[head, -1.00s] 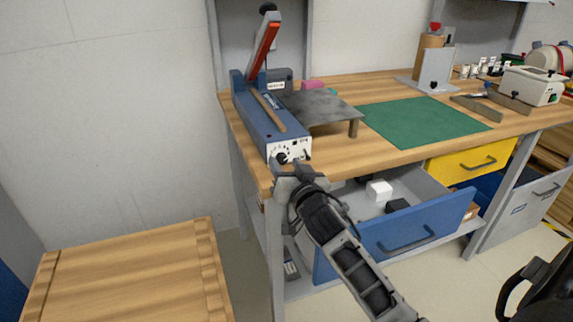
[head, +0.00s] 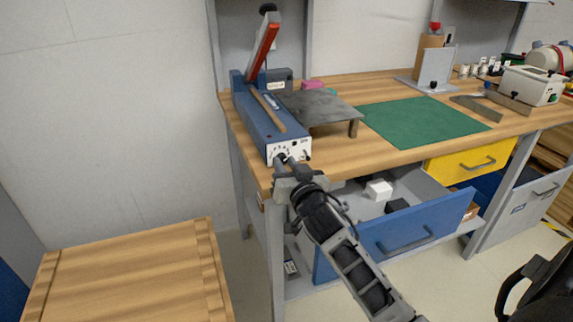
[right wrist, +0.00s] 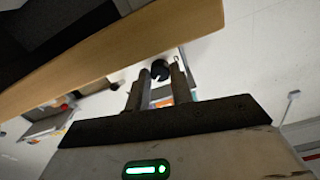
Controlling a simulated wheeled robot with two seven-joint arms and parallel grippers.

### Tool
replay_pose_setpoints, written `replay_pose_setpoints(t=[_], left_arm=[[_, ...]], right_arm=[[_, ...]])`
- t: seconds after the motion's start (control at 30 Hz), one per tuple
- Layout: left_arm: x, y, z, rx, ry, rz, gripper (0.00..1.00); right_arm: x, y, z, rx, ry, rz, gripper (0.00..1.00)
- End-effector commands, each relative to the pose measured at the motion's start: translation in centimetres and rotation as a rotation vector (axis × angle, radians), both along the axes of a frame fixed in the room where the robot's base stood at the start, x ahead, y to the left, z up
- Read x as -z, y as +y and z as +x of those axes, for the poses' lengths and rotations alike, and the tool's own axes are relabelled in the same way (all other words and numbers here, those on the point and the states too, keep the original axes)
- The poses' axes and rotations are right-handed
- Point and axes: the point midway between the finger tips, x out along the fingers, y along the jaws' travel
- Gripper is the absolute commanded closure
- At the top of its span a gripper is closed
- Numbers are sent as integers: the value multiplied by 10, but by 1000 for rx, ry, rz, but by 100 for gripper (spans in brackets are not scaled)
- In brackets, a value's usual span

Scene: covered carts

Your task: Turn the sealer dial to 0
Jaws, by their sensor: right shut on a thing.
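The blue sealer (head: 258,120) stands at the left end of the wooden workbench, its red-fronted lever (head: 264,48) raised. Its white front panel (head: 299,148) faces the bench's near edge and carries the dial. In the head view, my right gripper (head: 283,163) is at the panel's lower left and largely covers the dial, so its setting cannot be read. In the right wrist view, the round black dial (right wrist: 160,70) sits between the fingertips of the right gripper (right wrist: 161,78), which is shut on it. My left gripper is not in view.
Below my right gripper, an open blue drawer (head: 415,232) sticks out and holds a white box (head: 378,190). A grey metal stand (head: 325,107) and a green mat (head: 425,120) lie right of the sealer. A wooden-topped surface (head: 130,275) is at lower left.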

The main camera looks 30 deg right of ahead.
Motion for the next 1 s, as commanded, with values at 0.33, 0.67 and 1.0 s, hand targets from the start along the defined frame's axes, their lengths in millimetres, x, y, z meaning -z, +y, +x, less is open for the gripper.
replay_pose_setpoints(t=[0.33,0.67,1.0], left_arm=[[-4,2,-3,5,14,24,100],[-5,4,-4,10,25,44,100],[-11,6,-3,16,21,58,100]], right_arm=[[-1,0,0,0,67,-275,100],[-1,0,0,0,141,-582,100],[-1,0,0,-1,216,-898,100]])
